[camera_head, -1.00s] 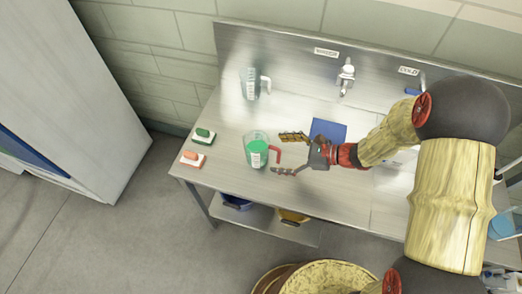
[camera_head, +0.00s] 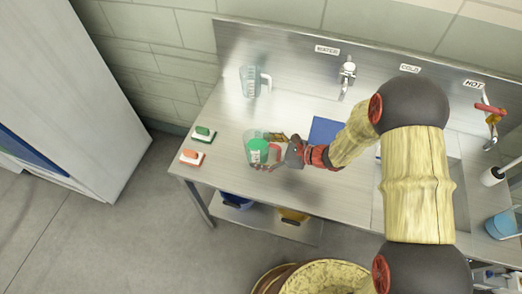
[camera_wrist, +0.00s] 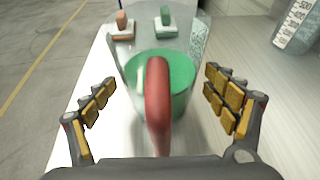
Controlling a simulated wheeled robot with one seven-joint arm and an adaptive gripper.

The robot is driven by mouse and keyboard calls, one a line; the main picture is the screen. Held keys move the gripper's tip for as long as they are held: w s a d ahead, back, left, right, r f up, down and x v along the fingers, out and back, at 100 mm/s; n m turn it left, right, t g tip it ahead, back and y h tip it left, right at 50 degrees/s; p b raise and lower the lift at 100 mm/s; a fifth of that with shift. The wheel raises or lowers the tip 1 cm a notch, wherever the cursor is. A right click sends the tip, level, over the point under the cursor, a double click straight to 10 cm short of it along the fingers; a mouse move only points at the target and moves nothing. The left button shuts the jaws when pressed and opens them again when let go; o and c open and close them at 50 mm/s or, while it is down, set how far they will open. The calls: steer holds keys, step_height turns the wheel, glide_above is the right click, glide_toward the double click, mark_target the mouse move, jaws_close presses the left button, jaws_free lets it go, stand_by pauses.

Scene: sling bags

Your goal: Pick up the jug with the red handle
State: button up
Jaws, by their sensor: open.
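The jug with the red handle (camera_head: 256,150) stands upright on the steel counter, clear-walled with green inside. In the wrist view its red handle (camera_wrist: 158,108) points toward my gripper and lies between the two fingers, with the green-filled body (camera_wrist: 180,75) just beyond. My gripper (camera_head: 270,152) is open at the jug's right side, its fingers on either side of the handle. The fingers (camera_wrist: 163,98) show gaps to the handle on both sides. In the head view the gripper hides most of the handle.
A second clear jug with a pale handle (camera_head: 250,82) stands behind, near the wall. A green-topped brush (camera_head: 204,134) and an orange-topped brush (camera_head: 192,157) lie to the left. A blue mat (camera_head: 327,130) lies right of the gripper. A tap (camera_head: 347,75) stands at the back.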

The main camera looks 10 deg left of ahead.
mark_target(271, 146)
steer(key=shift+c, duration=0.6)
steer(key=c, duration=1.5)
steer(key=shift+r, duration=0.1)
steer(key=shift+c, duration=0.5)
steer(key=shift+r, duration=0.4)
step_height(271, 146, up, 2)
steer(key=shift+r+p, duration=0.15)
steer(key=shift+p, duration=0.15)
steer(key=s+d+r, duration=0.1)
steer(key=r, duration=0.1)
steer(key=s+d+r+p, duration=0.1)
steer(key=r, duration=0.1)
steer(key=s+d+r, duration=0.1)
steer(key=d+r, duration=0.1)
steer(key=shift+s+d+r+p, duration=0.1)
steer(key=shift+s+r+p, duration=0.2)
steer(key=s+d+r+p, duration=0.1)
steer(key=s+d+r, duration=0.2)
steer(key=s+d, duration=0.3)
